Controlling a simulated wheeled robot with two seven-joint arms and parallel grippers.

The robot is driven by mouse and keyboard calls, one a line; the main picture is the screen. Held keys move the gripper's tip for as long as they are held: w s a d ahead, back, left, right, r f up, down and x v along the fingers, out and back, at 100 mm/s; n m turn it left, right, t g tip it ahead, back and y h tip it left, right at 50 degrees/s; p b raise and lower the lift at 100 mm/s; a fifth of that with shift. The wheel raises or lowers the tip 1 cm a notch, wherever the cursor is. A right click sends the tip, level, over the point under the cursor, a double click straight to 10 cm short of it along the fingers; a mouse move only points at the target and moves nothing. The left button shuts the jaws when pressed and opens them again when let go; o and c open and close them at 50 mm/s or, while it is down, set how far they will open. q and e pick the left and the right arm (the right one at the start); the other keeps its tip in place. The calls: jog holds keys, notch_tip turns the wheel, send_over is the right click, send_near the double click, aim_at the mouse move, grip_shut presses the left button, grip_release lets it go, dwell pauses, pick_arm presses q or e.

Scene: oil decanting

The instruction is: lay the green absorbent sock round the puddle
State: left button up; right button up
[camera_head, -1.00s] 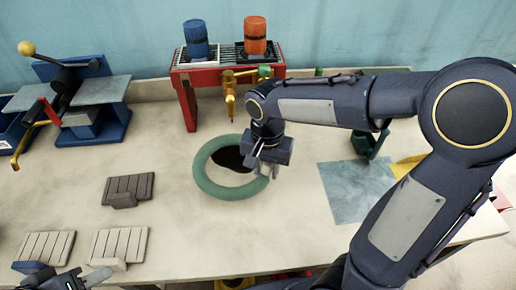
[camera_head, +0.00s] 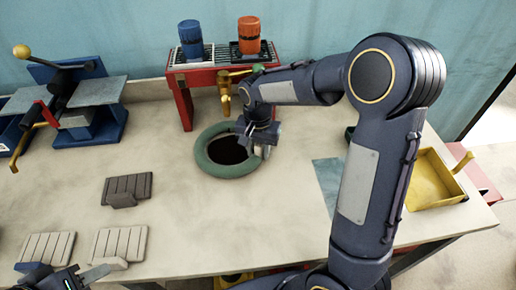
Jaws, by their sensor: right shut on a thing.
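The green absorbent sock (camera_head: 207,165) is a closed ring on the bench below the brass tap. The dark puddle (camera_head: 226,150) shows inside the ring, and the sock appears to lie around it. My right gripper (camera_head: 262,148) is at the ring's right side, shut on the sock; its fingers and wrist hide that part of the ring. I cannot tell whether the sock's right side touches the bench. My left gripper (camera_head: 85,279) is at the lower left edge, partly cut off, away from the sock; its jaw state is unclear.
A red stand (camera_head: 184,98) with a blue can (camera_head: 191,40), an orange can (camera_head: 249,34) and a brass tap (camera_head: 225,97) is behind the ring. Grey slatted blocks (camera_head: 127,188) lie left. A blue-grey sheet (camera_head: 327,180) and yellow pan (camera_head: 432,182) are right. The front middle bench is clear.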

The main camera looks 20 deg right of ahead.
jog(key=shift+f, duration=0.1)
jog(key=shift+f, duration=0.15)
jog(key=o, duration=1)
jog(key=shift+o, duration=0.2)
notch_tip(320, 180, up, 12)
jog(key=shift+r+p, duration=0.2)
jog(key=shift+p, duration=0.15)
jog(key=s+f+n+t+y, duration=0.1)
jog(key=s+n+t+y, duration=0.2)
jog(key=s, duration=1.9)
jog(key=n+t, duration=0.2)
jog(key=n, duration=0.1)
jog(key=shift+s+a+f+t+y, duration=0.2)
jog(key=shift+s+f+t+y, duration=0.1)
jog(key=shift+f+y, duration=0.1)
